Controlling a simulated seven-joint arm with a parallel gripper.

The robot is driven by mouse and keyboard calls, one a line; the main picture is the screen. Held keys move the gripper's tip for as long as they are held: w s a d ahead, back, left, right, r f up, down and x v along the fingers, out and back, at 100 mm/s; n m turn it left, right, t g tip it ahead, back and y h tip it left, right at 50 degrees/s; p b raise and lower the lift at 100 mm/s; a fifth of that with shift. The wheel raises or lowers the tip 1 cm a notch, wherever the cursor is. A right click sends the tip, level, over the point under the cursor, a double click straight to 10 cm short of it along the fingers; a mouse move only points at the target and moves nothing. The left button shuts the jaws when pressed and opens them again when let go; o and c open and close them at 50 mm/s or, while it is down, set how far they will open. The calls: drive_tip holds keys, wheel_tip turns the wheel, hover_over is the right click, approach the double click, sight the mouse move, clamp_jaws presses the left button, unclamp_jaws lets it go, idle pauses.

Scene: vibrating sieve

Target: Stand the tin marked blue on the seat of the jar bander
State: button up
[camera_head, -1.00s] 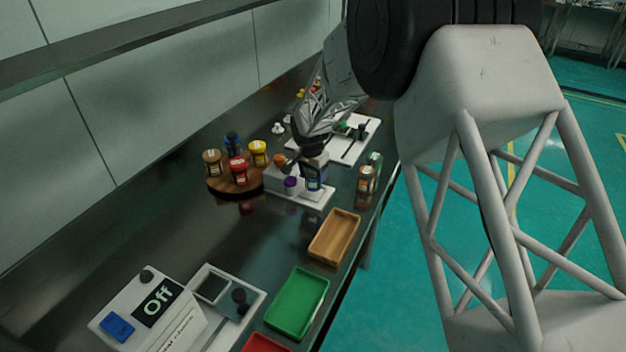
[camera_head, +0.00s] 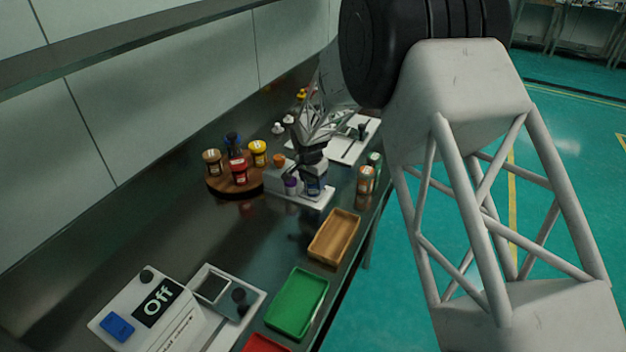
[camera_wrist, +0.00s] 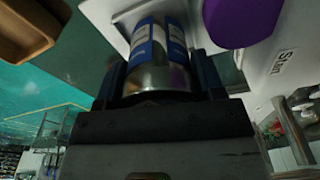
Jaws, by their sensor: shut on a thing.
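The tin with the blue label (camera_wrist: 158,52) is between my gripper's fingers (camera_wrist: 160,82) in the wrist view. In the head view the tin (camera_head: 314,187) is upright, low over the front part of a white machine's base plate (camera_head: 309,200). The dark gripper (camera_head: 313,168) covers its upper part. I cannot tell whether the tin's bottom touches the plate. The machine looks like the jar bander. A purple part (camera_head: 290,185) is just left of the tin, and it also shows in the wrist view (camera_wrist: 240,22).
A round wooden stand (camera_head: 222,186) with several jars is to the left. Other tins (camera_head: 366,180) stand to the right near the table edge. Wooden (camera_head: 334,237) and green (camera_head: 298,303) trays lie in front. A control box marked Off (camera_head: 145,315) stands at the lower left.

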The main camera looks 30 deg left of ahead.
drive_tip(key=shift+f, duration=0.15)
drive_tip(key=o, duration=1)
drive_tip(key=r, duration=0.4)
drive_tip(key=s+r, duration=0.1)
drive_tip(key=r, duration=0.7)
drive_tip(key=shift+s+a+r, duration=0.15)
drive_tip(key=shift+s, duration=0.05)
idle(0.5)
